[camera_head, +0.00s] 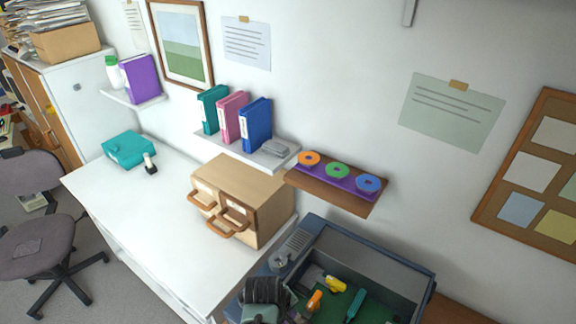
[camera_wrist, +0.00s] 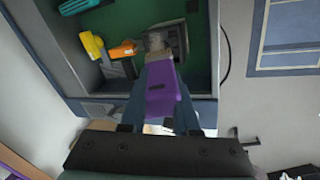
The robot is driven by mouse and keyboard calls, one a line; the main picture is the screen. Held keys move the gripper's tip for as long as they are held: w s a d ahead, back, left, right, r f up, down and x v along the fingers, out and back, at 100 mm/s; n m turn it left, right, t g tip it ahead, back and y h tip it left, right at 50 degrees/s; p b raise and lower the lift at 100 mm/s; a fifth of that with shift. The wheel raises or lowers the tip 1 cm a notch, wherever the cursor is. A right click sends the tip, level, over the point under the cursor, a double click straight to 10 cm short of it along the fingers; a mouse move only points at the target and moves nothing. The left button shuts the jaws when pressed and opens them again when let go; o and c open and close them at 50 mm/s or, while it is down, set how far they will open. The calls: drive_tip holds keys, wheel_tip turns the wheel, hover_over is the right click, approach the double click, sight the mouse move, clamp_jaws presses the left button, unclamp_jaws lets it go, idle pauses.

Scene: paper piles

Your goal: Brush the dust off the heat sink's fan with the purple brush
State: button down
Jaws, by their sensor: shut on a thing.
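The purple brush (camera_wrist: 165,92) is gripped between the two fingers of my gripper (camera_wrist: 160,115) in the wrist view. Its grey-brown bristle end (camera_wrist: 156,41) points away from me into a blue-grey open box with a green floor. A dark block, probably the heat sink with its fan (camera_wrist: 179,42), lies at the bristle end; I cannot tell whether they touch. Dust on it is too small to make out. In the head view my gripper (camera_head: 266,298) is low over the box's left side and hides part of what lies there.
The box (camera_head: 385,252) has raised walls. Inside lie a yellow tool (camera_head: 335,283), an orange tool (camera_head: 315,299) and a teal tool (camera_head: 355,304). A wooden drawer cabinet (camera_head: 262,185) stands left of it. A shelf with tape rolls (camera_head: 338,170) hangs behind. The white table's left part is mostly clear.

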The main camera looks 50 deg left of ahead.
drive_tip(key=shift+r, duration=0.1)
wheel_tip(320, 180, up, 5)
drive_tip(key=p, duration=0.5)
drive_tip(key=shift+r, duration=0.9)
drive_tip(key=shift+f, duration=0.15)
wheel_tip(320, 180, down, 6)
drive_tip(key=w+d+b, duration=0.1)
drive_tip(key=b, duration=0.3)
drive_tip(key=shift+f, duration=0.45)
idle(3.2)
drive_tip(key=shift+b, duration=0.3)
